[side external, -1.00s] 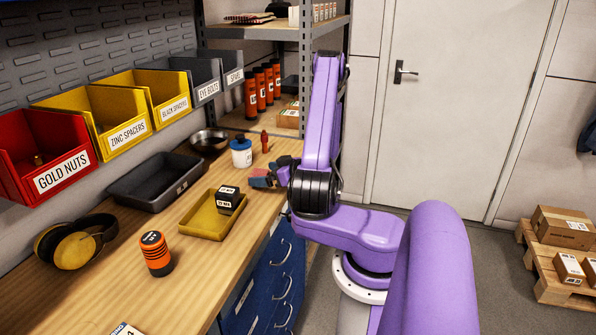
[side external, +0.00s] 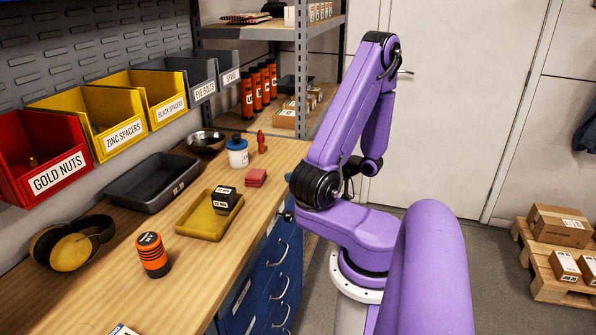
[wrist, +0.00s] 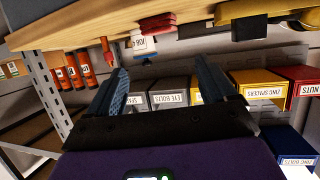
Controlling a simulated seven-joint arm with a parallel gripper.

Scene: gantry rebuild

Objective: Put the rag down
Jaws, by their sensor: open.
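The rag (side external: 256,178) is a small red folded pad lying flat on the wooden bench, between the white jar and the yellow tray. It also shows in the wrist view (wrist: 157,23), near the top, where the picture is upside down. My gripper (wrist: 161,68) is open, with two blue fingers spread wide and nothing between them. It is apart from the rag. In the side view the gripper is mostly hidden behind my arm, off the bench's right edge.
A white jar with a blue lid (side external: 238,153) and a small red bottle (side external: 261,142) stand behind the rag. The yellow tray (side external: 188,222) holds a black box (side external: 224,200). A shelf with orange canisters (side external: 256,90) stands at the back. Bare bench surrounds the rag.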

